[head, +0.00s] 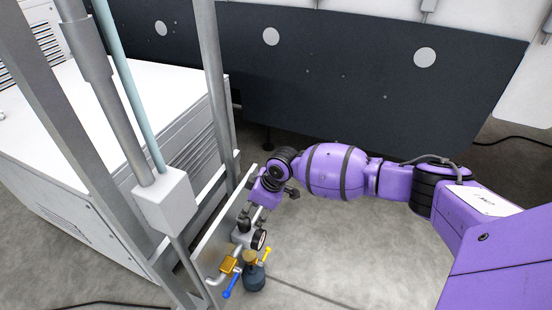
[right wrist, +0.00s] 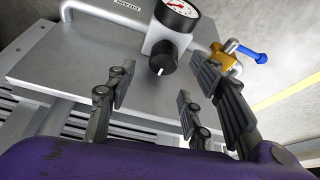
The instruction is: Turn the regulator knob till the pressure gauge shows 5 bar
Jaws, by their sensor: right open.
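The regulator is a grey body with a black knob (right wrist: 162,58) that carries a white line mark; it is mounted on a metal panel. The pressure gauge (right wrist: 177,14) is round, with a white face, a black rim and red on the dial; it is cut by the top edge of the right wrist view and its reading is too small to tell. In the head view the gauge (head: 259,239) sits just below my right gripper (head: 260,212). In the right wrist view my right gripper (right wrist: 158,95) is open, its fingers apart and empty, with the knob beyond them. My left gripper is out of view.
A yellow-brass valve with a blue lever (head: 231,284) and a dark bowl (head: 254,278) with a yellow handle hang below the regulator. Grey frame posts (head: 214,90) and a white cabinet (head: 85,120) stand to the left. Bare floor (head: 340,250) lies to the right.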

